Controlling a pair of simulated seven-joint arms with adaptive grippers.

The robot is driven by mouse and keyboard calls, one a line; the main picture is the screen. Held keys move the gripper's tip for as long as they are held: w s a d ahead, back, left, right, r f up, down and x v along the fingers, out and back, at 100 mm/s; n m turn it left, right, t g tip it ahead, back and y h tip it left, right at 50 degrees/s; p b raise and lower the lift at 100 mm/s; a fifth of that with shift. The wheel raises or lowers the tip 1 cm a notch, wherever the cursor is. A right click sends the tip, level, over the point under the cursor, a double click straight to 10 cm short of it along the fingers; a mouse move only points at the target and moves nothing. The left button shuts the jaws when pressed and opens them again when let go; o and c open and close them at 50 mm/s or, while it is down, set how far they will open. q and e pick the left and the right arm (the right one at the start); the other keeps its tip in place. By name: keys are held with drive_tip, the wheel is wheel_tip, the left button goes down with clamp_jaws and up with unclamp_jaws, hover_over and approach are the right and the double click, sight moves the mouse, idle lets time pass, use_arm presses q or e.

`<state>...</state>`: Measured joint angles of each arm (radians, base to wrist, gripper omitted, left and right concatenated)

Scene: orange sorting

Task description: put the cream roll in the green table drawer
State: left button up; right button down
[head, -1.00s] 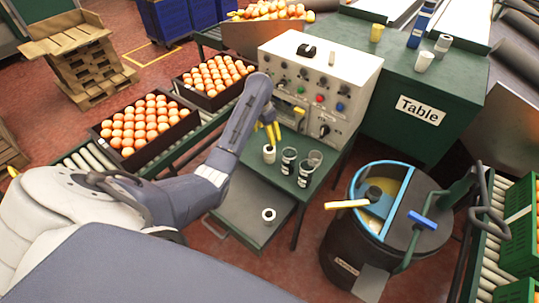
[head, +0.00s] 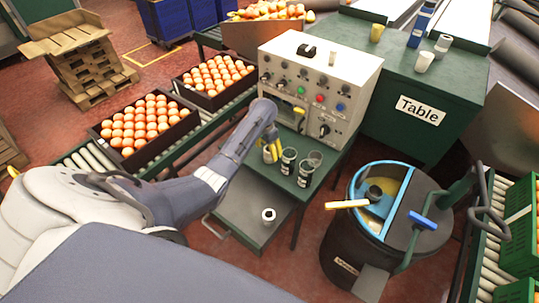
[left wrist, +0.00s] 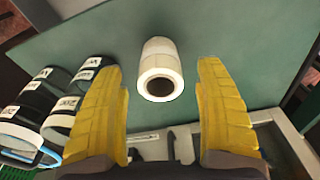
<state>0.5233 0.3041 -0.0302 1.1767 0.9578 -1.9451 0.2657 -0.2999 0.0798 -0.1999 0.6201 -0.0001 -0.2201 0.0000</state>
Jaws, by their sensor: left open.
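The cream roll (left wrist: 160,72) stands on the green table top (head: 313,172), with its dark hole facing the left wrist camera. My left gripper (head: 270,150) is open around the roll, pointing down. In the left wrist view its yellow fingers (left wrist: 161,110) are on either side of the roll, with a gap to each. In the head view the fingers mostly cover the roll. The drawer (head: 240,212) under the green table is pulled open, and another pale roll (head: 268,215) stands in it. My right gripper is not in view.
A white control box (head: 318,85) stands behind. A black bin with a blue rim (head: 370,235) is at right. Trays of oranges (head: 140,130) sit on rollers at left. The drawer floor is mostly bare.

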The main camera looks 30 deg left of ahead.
sight(270, 155)
use_arm(q)
drive_tip(key=shift+w+d+f, duration=0.1)
drive_tip(key=shift+w+f, duration=0.1)
drive_tip(key=shift+f, duration=0.9)
drive_tip(key=shift+w+f, duration=0.15)
drive_tip(key=shift+f, duration=0.9)
drive_tip(key=shift+c, duration=0.3)
drive_tip(key=c, duration=1.4)
drive_tip(key=shift+o, duration=0.2)
drive_tip(key=shift+r, duration=0.1)
